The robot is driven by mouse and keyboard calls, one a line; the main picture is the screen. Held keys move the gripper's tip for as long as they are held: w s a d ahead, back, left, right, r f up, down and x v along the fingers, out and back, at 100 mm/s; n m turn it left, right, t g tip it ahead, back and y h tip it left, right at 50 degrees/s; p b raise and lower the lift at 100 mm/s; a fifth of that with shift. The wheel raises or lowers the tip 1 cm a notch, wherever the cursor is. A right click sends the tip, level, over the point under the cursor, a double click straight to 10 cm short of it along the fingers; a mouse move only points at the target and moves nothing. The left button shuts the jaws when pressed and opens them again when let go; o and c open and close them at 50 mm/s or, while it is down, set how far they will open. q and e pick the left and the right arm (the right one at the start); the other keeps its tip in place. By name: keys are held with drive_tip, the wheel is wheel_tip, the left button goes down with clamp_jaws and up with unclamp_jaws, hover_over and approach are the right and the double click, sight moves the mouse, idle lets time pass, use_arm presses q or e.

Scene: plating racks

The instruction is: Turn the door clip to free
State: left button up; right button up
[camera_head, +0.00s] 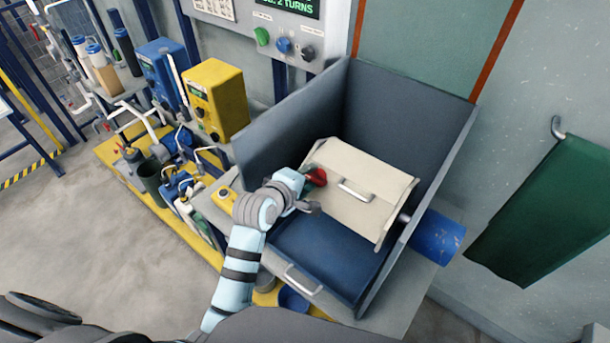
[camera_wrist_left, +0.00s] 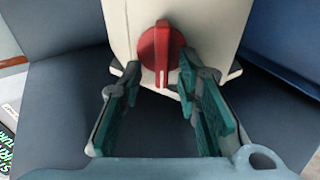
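The door clip looks to be the red round knob (camera_wrist_left: 161,55) with a raised grip bar, on the end of a cream box; its bar stands about upright in the left wrist view. It also shows as a red piece (camera_head: 316,177) in the head view, partly hidden by my gripper. The cream box (camera_head: 375,174) has a metal handle on top and sits in a dark blue-grey open bin. My left gripper (camera_wrist_left: 158,88) is open, its green-padded fingers spread to either side below the knob, with no clear contact. In the head view my left gripper (camera_head: 308,196) is close to the knob. My right gripper is out of view.
The bin's high walls (camera_head: 290,120) stand around the cream box. A yellow box (camera_head: 215,98) and bottles stand at the left. A blue cylinder (camera_head: 438,237) is right of the bin. A green cloth (camera_head: 540,215) hangs at the far right.

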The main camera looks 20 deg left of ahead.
use_arm(q)
drive_tip(key=shift+s, duration=0.15)
drive_tip(key=v, duration=1.1)
drive_tip(key=shift+s+r, duration=0.25)
drive_tip(key=shift+w+a, duration=0.1)
drive_tip(key=shift+a, duration=0.05)
